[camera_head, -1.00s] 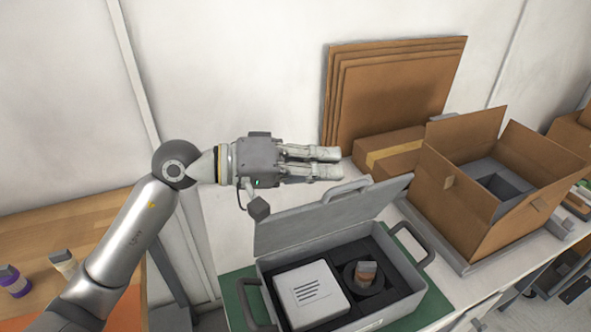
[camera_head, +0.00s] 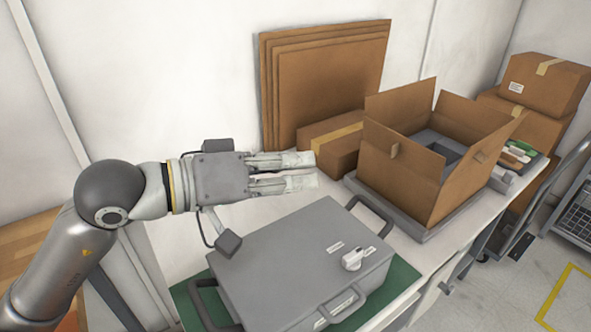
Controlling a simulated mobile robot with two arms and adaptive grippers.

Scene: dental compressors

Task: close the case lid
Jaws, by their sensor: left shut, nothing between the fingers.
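The grey case (camera_head: 305,262) lies on a green mat (camera_head: 402,279) on the white bench. Its lid (camera_head: 285,250) is down flat over the body, so the inside is hidden. A light knob (camera_head: 356,259) and small labels show on the lid top. Dark handles stand out at its left and far right sides. My left gripper (camera_head: 316,170) is above and behind the case, pointing right, with its fingers together and nothing between them. It appears apart from the lid. My right gripper is not in view.
An open cardboard box (camera_head: 420,185) stands on a grey tray right of the case. A closed, taped box (camera_head: 333,140) and several flat cardboard sheets (camera_head: 335,85) are by the wall. Stacked boxes (camera_head: 545,85) and a cart are at the far right.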

